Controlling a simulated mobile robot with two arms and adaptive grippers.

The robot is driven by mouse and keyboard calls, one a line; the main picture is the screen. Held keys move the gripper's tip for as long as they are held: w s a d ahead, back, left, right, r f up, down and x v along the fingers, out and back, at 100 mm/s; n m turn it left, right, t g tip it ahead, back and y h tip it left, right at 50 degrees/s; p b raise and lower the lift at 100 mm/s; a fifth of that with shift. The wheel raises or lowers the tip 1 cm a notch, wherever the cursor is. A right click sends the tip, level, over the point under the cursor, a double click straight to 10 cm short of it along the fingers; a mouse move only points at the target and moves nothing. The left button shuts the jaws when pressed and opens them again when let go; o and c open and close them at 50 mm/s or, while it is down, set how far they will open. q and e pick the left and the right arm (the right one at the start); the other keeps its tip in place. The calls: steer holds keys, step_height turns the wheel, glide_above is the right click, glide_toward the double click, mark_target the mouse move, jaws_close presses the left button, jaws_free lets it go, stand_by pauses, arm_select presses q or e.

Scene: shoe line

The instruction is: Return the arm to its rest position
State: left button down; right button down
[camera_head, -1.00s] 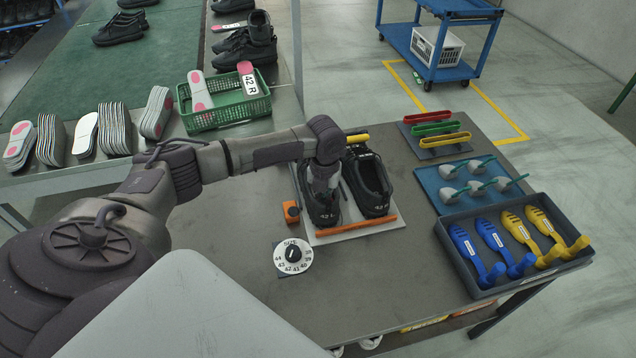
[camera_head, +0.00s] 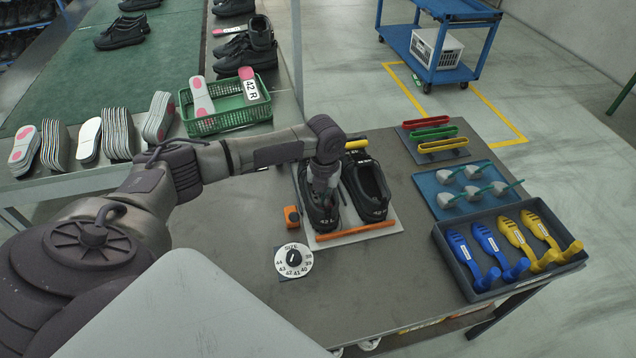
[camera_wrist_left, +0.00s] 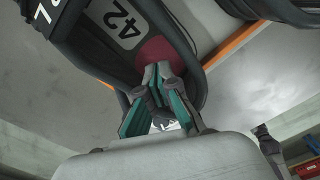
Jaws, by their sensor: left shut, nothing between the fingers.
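My left arm reaches in from the left in the head view, and its gripper (camera_head: 322,196) points down at the left black shoe (camera_head: 313,212) of a pair. In the left wrist view the gripper (camera_wrist_left: 160,88) is shut and empty, its tips at the opening of the shoe marked 42 (camera_wrist_left: 105,35). I cannot tell whether the tips touch the shoe. The right black shoe (camera_head: 372,205) stands beside it on a white board (camera_head: 352,238) with an orange bar (camera_head: 356,230) along its front. My right gripper is not in view.
A dark tray (camera_head: 455,262) with blue and yellow shoe tools stands at the right. A blue mat (camera_head: 430,197) and colored loops (camera_head: 443,144) lie behind it. An orange block (camera_head: 291,216) and a size dial (camera_head: 294,260) are left of the shoes. A green basket (camera_head: 215,122) stands behind my arm.

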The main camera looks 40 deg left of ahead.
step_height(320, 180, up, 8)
steer(key=p, duration=0.7)
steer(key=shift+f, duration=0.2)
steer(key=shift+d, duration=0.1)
